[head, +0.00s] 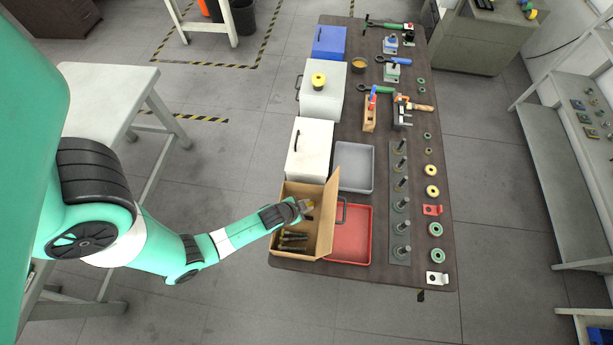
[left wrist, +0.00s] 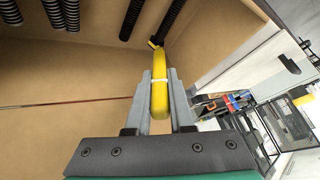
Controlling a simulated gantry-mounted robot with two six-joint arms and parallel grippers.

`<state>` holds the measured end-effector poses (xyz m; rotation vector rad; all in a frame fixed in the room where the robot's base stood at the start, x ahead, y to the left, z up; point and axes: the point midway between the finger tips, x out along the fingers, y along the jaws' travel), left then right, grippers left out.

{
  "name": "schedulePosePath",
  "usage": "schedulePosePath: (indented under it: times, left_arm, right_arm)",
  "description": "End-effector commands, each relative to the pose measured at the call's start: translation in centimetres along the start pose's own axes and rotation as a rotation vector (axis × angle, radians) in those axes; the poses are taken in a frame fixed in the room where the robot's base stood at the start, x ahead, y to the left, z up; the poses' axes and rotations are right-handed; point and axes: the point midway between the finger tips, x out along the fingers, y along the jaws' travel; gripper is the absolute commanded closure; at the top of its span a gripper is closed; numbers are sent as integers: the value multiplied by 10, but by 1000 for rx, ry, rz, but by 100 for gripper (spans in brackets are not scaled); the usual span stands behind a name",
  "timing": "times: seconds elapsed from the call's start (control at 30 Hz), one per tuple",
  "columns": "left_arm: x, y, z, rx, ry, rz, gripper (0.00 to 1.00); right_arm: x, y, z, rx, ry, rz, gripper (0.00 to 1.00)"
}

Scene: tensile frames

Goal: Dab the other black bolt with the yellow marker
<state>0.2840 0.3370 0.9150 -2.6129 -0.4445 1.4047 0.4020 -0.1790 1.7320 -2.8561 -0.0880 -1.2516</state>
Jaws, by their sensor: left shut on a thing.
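My left gripper (head: 309,207) is over the open cardboard box (head: 327,225) at the table's near left corner. In the left wrist view the gripper (left wrist: 159,95) is shut on the yellow marker (left wrist: 159,98), which points into the box. Several black bolts (head: 293,238) lie in the box. In the left wrist view, one black bolt (left wrist: 170,20) has its end close to the marker's far end. A yellow patch shows at that bolt's end; I cannot tell if it is on the bolt or part of the marker. Another black bolt (left wrist: 131,18) is beside it. My right gripper is not in view.
A red tray (head: 348,250) stands right of the box, with a grey tray (head: 355,183) behind it. A white box (head: 308,135) stands behind the cardboard box. A grey plate (head: 399,245) with several upright studs is farther right. The box walls surround the bolts.

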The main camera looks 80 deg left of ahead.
Motion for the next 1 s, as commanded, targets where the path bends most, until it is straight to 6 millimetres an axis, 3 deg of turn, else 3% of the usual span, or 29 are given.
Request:
schedulePosePath:
  times: [0.6,1.0]
  left_arm:
    - [-48,-16,-33,0,-2,1,100]
    - [-45,-15,-31,0,-1,0,100]
  right_arm:
    - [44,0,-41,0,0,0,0]
    - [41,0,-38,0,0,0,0]
